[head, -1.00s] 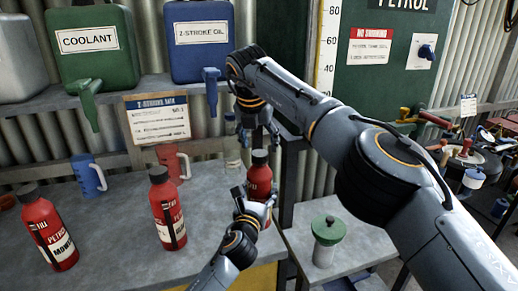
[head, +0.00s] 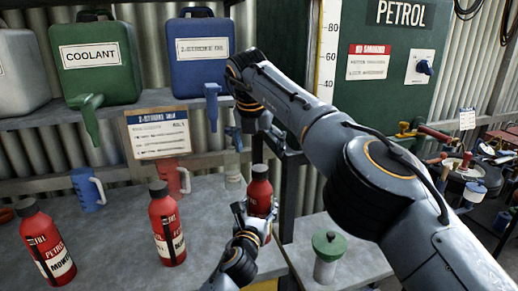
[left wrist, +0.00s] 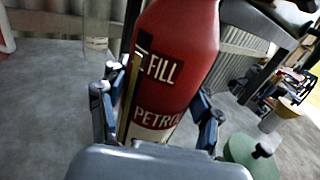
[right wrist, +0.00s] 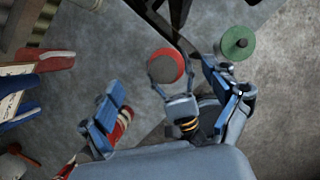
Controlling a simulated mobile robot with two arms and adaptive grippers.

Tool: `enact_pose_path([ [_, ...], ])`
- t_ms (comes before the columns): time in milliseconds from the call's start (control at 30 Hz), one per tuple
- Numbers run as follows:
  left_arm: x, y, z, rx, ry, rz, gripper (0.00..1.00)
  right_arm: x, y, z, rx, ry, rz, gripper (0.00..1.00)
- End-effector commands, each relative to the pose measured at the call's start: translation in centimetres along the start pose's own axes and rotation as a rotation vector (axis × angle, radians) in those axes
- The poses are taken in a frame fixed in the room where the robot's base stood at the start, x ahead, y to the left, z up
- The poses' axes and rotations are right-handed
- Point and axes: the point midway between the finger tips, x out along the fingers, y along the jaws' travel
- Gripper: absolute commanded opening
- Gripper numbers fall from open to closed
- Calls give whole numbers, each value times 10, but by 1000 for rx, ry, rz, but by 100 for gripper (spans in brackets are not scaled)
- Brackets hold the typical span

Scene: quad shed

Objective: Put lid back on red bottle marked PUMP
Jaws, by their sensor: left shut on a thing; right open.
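My left gripper (head: 255,214) is shut around the body of a red bottle (head: 260,188), which stands upright on the grey bench near its right edge. In the left wrist view its label reads FILL and PETROL (left wrist: 172,80); no PUMP marking is readable. My right gripper (right wrist: 165,100) is open and empty above this bottle, pointing down. No separate loose lid is recognisable.
Two more red bottles with dark tops stand left, one middle (head: 166,230) and one far left (head: 48,245). Blue (head: 88,195) and red (head: 170,177) mugs and a clear jar (head: 233,176) stand behind. A green-lidded jar (head: 327,258) stands right.

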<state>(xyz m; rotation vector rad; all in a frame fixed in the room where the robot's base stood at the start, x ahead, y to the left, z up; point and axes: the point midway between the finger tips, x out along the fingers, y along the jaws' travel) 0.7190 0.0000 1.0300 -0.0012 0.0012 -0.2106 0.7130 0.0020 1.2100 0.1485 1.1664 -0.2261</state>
Motion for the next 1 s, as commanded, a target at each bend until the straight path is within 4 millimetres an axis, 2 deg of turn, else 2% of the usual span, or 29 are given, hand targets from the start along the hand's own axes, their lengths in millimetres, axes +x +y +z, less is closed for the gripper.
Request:
enact_pose_path([
  [400,0,0,0,-1,0,0,0,-63,1,0,1,-3,0,88],
  [533,0,0,0,-1,0,0,0,-71,0,0,0,-1,0,88],
  [800,0,0,0,-1,0,0,0,-72,0,0,0,-1,1,88],
  [833,0,0,0,-1,0,0,68,-72,0,0,0,-1,0,88],
  [933,0,0,0,-1,0,0,88,-72,0,0,0,-1,0,88],
  [1000,0,0,0,-1,0,0,90,-72,0,0,0,-1,0,88],
])
